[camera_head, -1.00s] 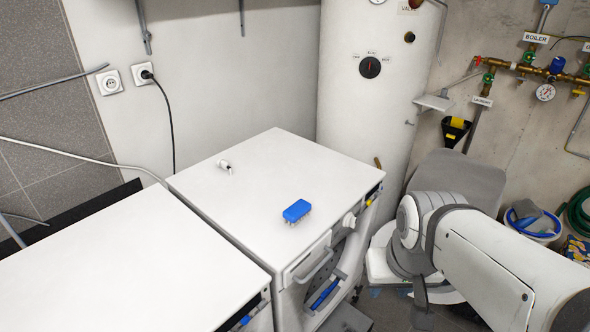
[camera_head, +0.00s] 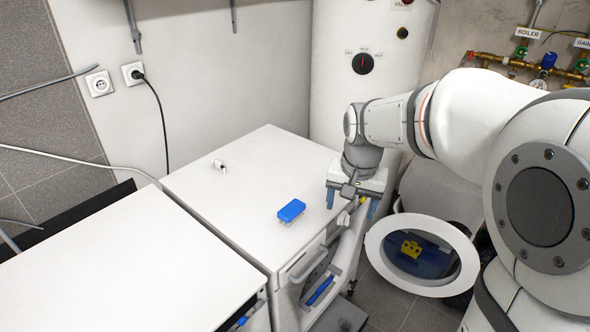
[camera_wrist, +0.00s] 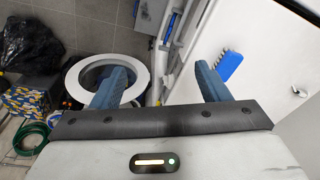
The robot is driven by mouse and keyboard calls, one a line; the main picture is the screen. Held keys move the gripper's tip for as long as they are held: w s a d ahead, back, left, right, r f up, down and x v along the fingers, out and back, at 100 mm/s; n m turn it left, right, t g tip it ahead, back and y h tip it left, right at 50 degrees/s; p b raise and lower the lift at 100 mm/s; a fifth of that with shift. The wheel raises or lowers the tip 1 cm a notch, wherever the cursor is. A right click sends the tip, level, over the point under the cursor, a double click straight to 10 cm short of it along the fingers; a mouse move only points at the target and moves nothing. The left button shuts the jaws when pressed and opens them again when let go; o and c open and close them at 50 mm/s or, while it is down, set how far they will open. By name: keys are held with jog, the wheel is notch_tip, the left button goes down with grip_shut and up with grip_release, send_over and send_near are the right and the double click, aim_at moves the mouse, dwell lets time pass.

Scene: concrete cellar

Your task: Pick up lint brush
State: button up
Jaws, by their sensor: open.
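A blue brush (camera_head: 291,210) with pale bristles lies on the white top of a washing machine (camera_head: 262,160), near its front edge; it is the only brush I see. In the wrist view the blue brush (camera_wrist: 229,65) shows to the right, just beyond the right finger. My gripper (camera_head: 350,204) hangs over the machine's front right edge, right of the brush and apart from it. Its two blue fingers (camera_wrist: 160,85) are spread with nothing between them.
A small white item (camera_head: 219,165) lies farther back on the same top. A second white appliance (camera_head: 130,260) stands at left. The boiler (camera_head: 350,75) rises behind. An open round door or lid (camera_head: 380,247) is at right, low down.

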jog(key=w+a+f+m+p, duration=0.25)
jog(key=w+a, duration=0.35)
jog(key=w, duration=0.5)
jog(key=m+g, duration=0.2)
send_over(292, 207)
jog(key=f, duration=0.9)
jog(key=shift+w+a+p, duration=0.1)
jog(key=shift+a+p, duration=0.1)
jog(key=shift+p, duration=0.15)
notch_tip(292, 207, down, 8)
jog(key=shift+d+r+p, duration=0.1)
jog(key=shift+d+p, duration=0.05)
jog(key=shift+p, duration=0.95)
jog(key=c, duration=1.1)
